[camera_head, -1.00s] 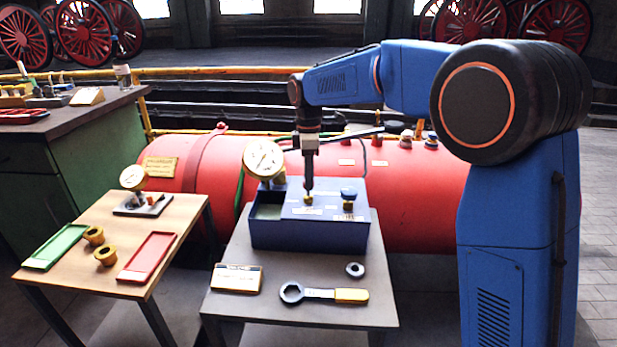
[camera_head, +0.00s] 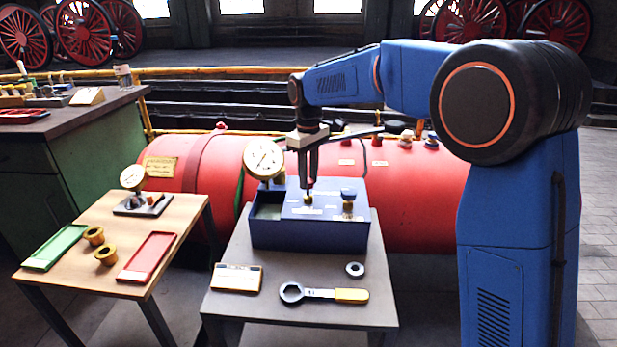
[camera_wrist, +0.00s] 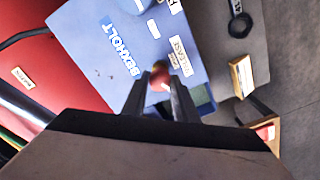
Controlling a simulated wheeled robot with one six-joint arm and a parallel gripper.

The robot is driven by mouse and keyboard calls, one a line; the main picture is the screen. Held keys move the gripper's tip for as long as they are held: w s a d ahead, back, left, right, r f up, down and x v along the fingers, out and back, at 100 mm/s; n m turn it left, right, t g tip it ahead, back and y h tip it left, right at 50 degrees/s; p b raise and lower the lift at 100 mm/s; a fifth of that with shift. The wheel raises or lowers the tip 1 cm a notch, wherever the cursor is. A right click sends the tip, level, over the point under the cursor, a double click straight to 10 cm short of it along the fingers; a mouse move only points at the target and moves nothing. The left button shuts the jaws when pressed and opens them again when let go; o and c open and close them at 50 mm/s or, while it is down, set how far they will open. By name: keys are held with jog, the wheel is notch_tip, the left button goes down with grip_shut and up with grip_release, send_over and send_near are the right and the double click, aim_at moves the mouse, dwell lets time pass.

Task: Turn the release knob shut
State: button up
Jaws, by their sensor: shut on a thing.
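The release knob (camera_wrist: 160,75) is a small reddish and brass piece on top of the blue box (camera_head: 310,236). A label beside it in the wrist view reads RELEASE. My gripper (camera_head: 308,189) points straight down over the box. Its two fingers (camera_wrist: 160,97) are shut on the knob, one on each side. In the head view only the brass base of the knob (camera_head: 308,199) shows below the fingertips. How far the knob is turned cannot be told.
A wrench (camera_head: 322,293), a ring nut (camera_head: 355,269) and a sign plate (camera_head: 236,278) lie in front. The red boiler (camera_head: 410,190) is behind.

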jog(key=m, duration=0.5)
jog(key=shift+m, duration=0.4)
dwell(0.3)
jog(key=o, duration=1.1)
jog(key=shift+c, duration=0.2)
notch_tip(320, 180, up, 18)
jog(key=shift+f, duration=0.25)
